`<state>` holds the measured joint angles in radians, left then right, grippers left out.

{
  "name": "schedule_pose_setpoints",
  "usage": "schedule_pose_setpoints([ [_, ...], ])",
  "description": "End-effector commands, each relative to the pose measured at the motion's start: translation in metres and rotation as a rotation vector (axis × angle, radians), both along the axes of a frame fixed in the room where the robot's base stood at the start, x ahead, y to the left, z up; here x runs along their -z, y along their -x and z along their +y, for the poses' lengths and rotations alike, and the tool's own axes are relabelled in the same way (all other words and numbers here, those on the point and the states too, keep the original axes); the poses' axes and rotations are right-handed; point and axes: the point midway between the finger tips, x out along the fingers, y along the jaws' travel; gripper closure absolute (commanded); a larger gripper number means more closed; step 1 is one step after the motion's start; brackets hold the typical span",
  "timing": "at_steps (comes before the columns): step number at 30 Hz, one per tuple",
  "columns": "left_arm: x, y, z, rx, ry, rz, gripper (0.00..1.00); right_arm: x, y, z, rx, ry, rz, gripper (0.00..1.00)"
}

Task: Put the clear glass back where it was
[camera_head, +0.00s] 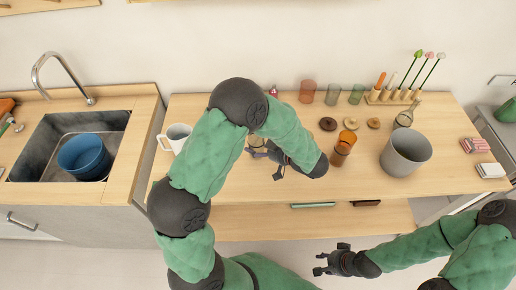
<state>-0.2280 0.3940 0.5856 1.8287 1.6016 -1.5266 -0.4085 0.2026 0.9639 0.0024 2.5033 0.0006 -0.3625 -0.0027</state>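A clear glass vessel (404,117) stands on the wooden table behind the grey bucket; I cannot tell whether it is the clear glass of the task. Three tinted glasses stand in a row at the back: reddish (307,91), teal-grey (333,94) and green (356,94). An amber glass (343,147) stands nearer, just right of my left wrist. My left gripper (262,163) is over the table's left part with its fingers spread; I see nothing held, though the arm partly covers the area. My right gripper (318,264) is open and empty, in front of the table.
A grey bucket (406,152) stands on the table's right, with round lids (328,124) near the middle. A rack (394,97) with flowers is at the back. A white mug (176,137) is left of my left arm. A blue bowl (84,156) sits in the sink.

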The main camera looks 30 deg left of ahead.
Motion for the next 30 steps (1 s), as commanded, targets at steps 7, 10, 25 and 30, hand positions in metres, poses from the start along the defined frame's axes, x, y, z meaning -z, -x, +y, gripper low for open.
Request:
schedule_pose_setpoints([
  [7, 0.033, 0.0, 0.006, 0.001, -0.002, 0.004, 0.67, 0.018, 0.0, 0.0, 0.0, 0.0, 0.0, 0.6],
  [10, 0.039, 0.0, 0.006, -0.001, -0.001, 0.001, 0.67, 0.021, 0.0, 0.0, 0.0, 0.0, 0.0, 0.6],
  [25, 0.041, 0.0, 0.006, -0.001, 0.0, 0.001, 0.0, 0.018, 0.0, 0.0, 0.0, 0.0, 0.0, 0.6],
  [30, 0.04, 0.0, 0.006, -0.001, 0.0, 0.001, 0.0, 0.019, 0.0, 0.0, 0.0, 0.0, 0.0, 0.6],
])
